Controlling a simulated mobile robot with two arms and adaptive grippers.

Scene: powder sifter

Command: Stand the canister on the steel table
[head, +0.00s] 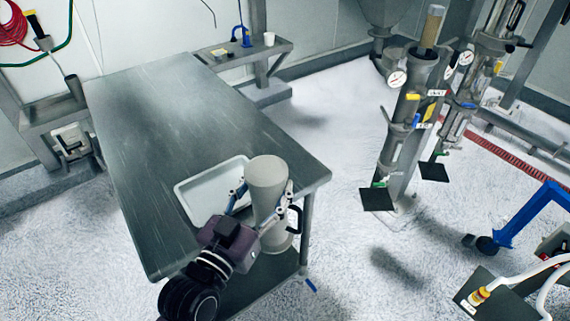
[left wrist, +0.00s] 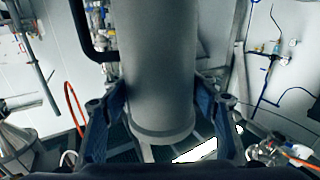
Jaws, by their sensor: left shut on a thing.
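The canister (head: 267,181) is a grey cylinder with a dark handle on its right side in the head view. My left gripper (head: 264,197) is shut around its body, with blue fingers on both sides. The canister looks roughly upright, and its lower end overlaps the front right edge of the steel table (head: 190,115) in the picture. I cannot tell its height or whether it touches the table. In the left wrist view the canister (left wrist: 160,60) fills the middle between the fingers (left wrist: 160,105), its handle at the left. My right gripper is not in view.
A white tray (head: 186,198) lies on the table just left of the canister. The table's middle and far part are bare. A small side shelf (head: 240,54) with a cup stands behind. Metal columns with gauges (head: 405,150) and a blue bent frame (head: 528,212) stand to the right.

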